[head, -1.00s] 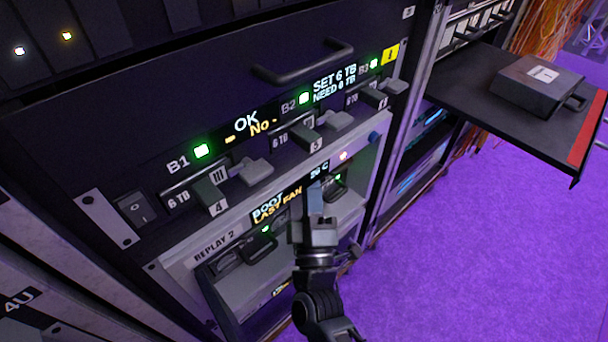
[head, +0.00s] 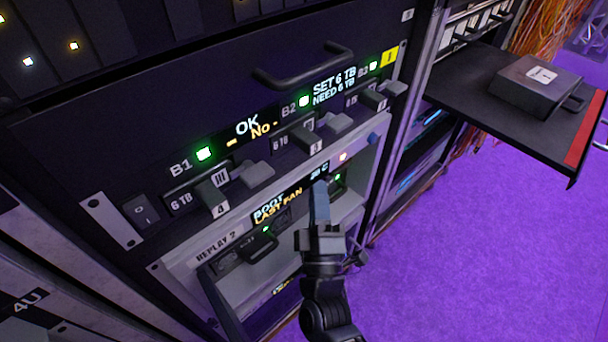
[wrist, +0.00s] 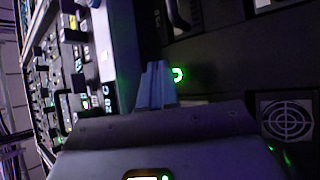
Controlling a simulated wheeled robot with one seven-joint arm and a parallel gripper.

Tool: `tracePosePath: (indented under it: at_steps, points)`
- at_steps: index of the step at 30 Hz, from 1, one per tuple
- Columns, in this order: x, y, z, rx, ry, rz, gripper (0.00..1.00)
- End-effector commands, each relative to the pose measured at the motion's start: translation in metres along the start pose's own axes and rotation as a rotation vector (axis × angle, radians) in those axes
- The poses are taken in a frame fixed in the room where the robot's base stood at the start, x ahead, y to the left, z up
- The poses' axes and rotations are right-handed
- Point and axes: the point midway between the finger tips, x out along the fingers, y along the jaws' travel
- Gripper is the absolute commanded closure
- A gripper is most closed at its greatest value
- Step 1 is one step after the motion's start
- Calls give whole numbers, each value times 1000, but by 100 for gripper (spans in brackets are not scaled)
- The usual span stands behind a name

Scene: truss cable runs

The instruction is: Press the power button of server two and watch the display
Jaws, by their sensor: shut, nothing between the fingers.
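The unit labelled REPLAY 2 (head: 216,246) is a grey-framed server low in the rack. Its display (head: 277,204) reads BOOT and LAST FAN, with a smaller temperature reading at its right end, partly hidden by my fingers. My gripper (head: 319,188) is shut and empty, its fingertips in front of the right part of this panel. In the wrist view the shut fingers (wrist: 155,72) point at a dark face, just left of a green lit ring (wrist: 178,75). I cannot tell whether the ring is the power button or whether the fingertips touch anything.
Above is a dark unit with a handle (head: 303,66), several drive latches, a rocker switch (head: 139,212) and displays reading OK, No and SET 6 TB, NEED 6 TB. A shelf (head: 480,108) holding a dark box (head: 535,82) juts out at right.

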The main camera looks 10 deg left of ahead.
Motion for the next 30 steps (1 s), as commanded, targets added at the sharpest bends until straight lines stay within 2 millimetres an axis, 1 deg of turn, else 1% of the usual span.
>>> tracePosePath:
  at_steps: [4, 15, 30]
  points:
    - [-9, 8, 7, -1, -3, -1, 100]
    - [-31, 23, 22, -1, -2, -1, 100]
    - [-33, 24, 24, -1, 0, -1, 100]
